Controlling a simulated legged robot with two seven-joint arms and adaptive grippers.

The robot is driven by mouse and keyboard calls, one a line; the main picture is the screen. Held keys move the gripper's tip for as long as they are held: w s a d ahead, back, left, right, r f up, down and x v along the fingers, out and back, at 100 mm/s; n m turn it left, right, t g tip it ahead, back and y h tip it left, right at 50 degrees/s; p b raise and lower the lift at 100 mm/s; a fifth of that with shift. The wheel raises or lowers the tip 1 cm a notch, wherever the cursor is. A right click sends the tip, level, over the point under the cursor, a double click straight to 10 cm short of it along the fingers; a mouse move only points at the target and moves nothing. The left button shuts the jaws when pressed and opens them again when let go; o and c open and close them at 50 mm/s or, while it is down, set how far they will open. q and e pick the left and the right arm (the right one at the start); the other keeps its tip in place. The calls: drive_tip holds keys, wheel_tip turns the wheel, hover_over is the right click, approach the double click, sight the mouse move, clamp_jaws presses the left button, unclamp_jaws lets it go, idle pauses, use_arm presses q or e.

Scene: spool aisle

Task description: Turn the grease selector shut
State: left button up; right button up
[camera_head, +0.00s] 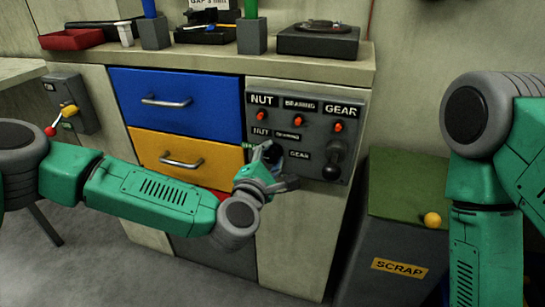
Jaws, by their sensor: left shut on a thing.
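A grey control panel (310,100) on the cabinet front carries NUT, BEARING and GEAR labels. A dark selector knob (272,152) sits low on its left, among smaller labels of the same names. My left gripper (270,168) is at this knob and appears shut on it, covering most of it. How far the knob is turned is hidden. No grease label is readable. My right arm stands at the right edge, but its gripper is out of view.
A black lever (334,158) stands close right of the knob. Blue (180,103) and yellow (175,145) drawers are shut on the left. A grey box with a red-tipped lever (60,118) is far left. A scrap bin (395,255) with a yellow ball (432,220) stands right.

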use_arm(q)
drive_tip(key=shift+s+f, duration=0.15)
drive_tip(key=shift+f, duration=0.3)
drive_tip(key=o, duration=1)
drive_tip(key=shift+o, duration=0.7)
drive_tip(key=shift+a, duration=0.1)
drive_tip(key=shift+r, duration=0.2)
drive_tip(key=v, duration=1.1)
drive_tip(key=shift+s+a, duration=0.2)
drive_tip(key=shift+s, duration=0.15)
